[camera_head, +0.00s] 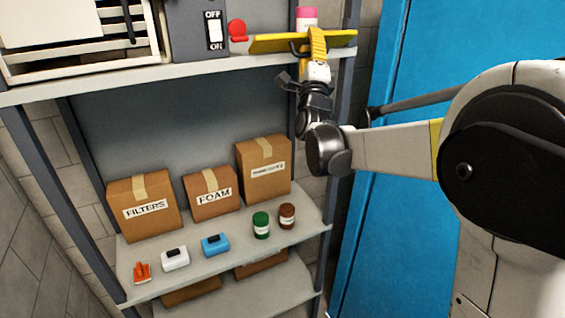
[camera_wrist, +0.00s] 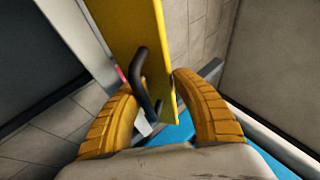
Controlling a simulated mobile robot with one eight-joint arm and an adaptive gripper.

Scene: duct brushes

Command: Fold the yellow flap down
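The yellow flap (camera_head: 275,43) is a long thin panel at the upper shelf's right end in the head view, lying roughly level. In the wrist view the flap (camera_wrist: 130,28) runs down from the top, with a bent black handle (camera_wrist: 140,75) on it. My gripper (camera_wrist: 153,82) has its two yellow fingers apart, one on each side of the handle. The right fingertip is close to the flap's edge; contact is unclear. In the head view my gripper (camera_head: 317,42) is at the flap's front, partly covering it and the handle.
A red knob (camera_head: 238,30) and a grey OFF/ON switch box (camera_head: 200,30) are left of the flap. A pink-topped container (camera_head: 307,17) stands behind it. Boxes, jars and small items fill the shelf below (camera_head: 190,268). A blue panel (camera_head: 430,50) is at right, behind my arm.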

